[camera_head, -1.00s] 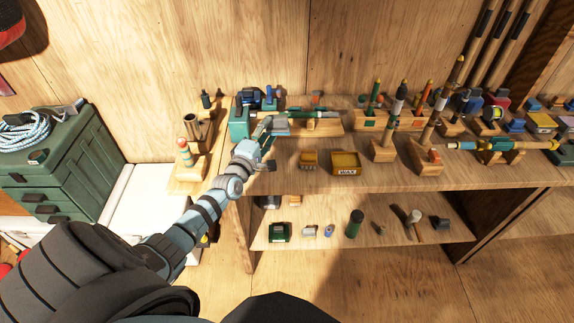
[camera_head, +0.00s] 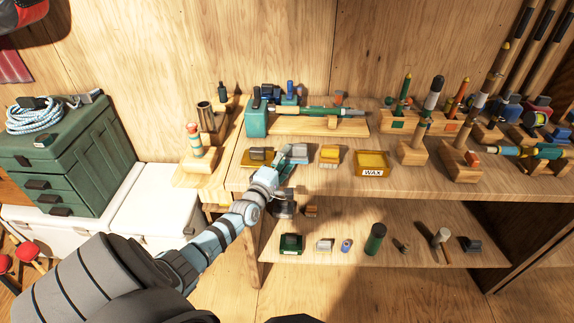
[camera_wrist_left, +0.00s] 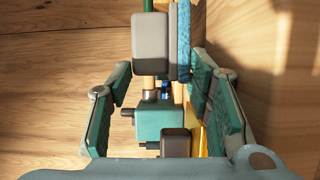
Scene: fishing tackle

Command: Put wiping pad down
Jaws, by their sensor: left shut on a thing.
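The wiping pad (camera_head: 299,152), a grey block with a blue textured face, is held in my left gripper (camera_head: 284,167) over the front left part of the wooden bench. In the left wrist view the pad (camera_wrist_left: 152,45) sits between the fingers of the gripper (camera_wrist_left: 160,85), its blue face to the right. A yellow tray (camera_head: 246,164) with a dark brown block (camera_head: 258,153) on it lies just left of the gripper. I cannot tell whether the pad touches the bench. My right gripper is not in view.
A yellow block (camera_head: 329,156) and a WAX tin (camera_head: 372,163) stand to the right. Behind is a teal reel-seat machine (camera_head: 257,120) with a rod on a wooden base. An orange-white float (camera_head: 194,140) stands at left. Bare bench shows in front of the tin.

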